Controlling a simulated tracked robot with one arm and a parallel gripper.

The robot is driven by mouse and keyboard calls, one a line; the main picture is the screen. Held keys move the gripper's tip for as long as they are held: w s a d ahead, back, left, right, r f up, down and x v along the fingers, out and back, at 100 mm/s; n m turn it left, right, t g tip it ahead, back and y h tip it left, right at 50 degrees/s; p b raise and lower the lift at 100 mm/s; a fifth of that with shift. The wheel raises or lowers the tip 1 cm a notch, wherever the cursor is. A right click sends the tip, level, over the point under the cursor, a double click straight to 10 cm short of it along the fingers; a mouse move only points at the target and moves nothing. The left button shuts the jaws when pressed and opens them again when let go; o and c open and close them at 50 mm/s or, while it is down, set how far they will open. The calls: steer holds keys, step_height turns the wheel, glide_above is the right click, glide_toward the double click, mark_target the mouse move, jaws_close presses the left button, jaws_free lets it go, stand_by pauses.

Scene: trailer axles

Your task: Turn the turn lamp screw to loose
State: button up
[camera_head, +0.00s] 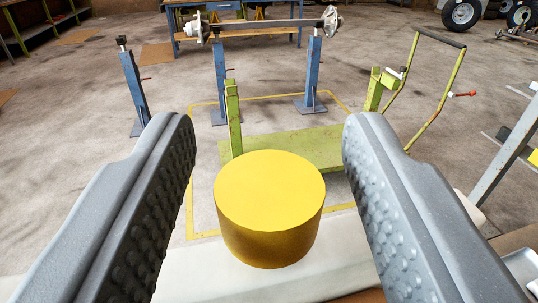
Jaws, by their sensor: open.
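My gripper (268,130) is open, with one grey studded finger at the left and one at the right of the picture. A yellow cylinder (269,205) with a flat top stands between the fingers, with visible gaps on both sides. It appears to rest on or just in front of a pale surface (215,270); its contact there is not clear. No thread or slot shows on it, so I cannot tell whether it is the turn lamp screw. No other screw or lamp is recognisable.
Beyond lies a green lift cart (300,147) inside a yellow floor outline. Blue stands (220,85) and an axle (265,28) are farther back, before a blue workbench (248,14). Tyres (461,14) are at the top right. Open concrete floor (70,130) lies at the left.

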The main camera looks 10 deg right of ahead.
steer(key=shift+c, duration=0.4)
steer(key=c, duration=0.9)
